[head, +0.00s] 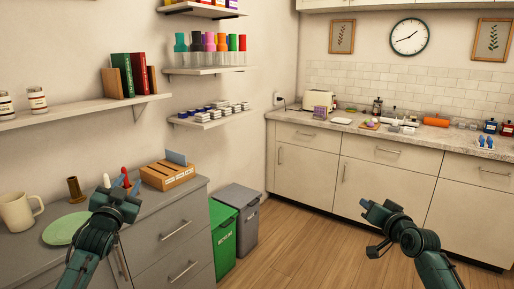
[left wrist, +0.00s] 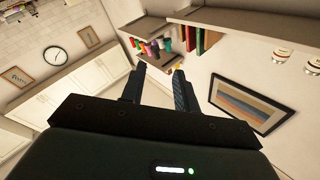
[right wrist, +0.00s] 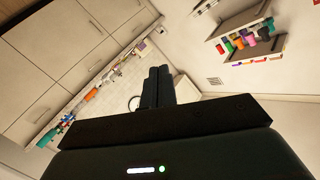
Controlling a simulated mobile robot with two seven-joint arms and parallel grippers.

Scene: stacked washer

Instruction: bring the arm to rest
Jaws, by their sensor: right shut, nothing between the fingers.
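My left gripper (head: 121,186) is raised above the grey cabinet at the left in the head view. In the left wrist view its two fingers (left wrist: 159,76) stand apart with nothing between them. My right gripper (head: 376,208) is held in the air over open floor, in front of the cream cabinets. In the right wrist view its fingers (right wrist: 158,75) are together and empty. Both forearms come up from the bottom of the head view, well apart from each other.
The grey cabinet (head: 175,235) carries a mug (head: 17,212), a green plate (head: 66,229) and a wooden organizer (head: 168,175). Green (head: 226,238) and grey (head: 238,205) bins stand beside it. Wall shelves hang above. Wooden floor (head: 300,250) lies clear between the cabinets.

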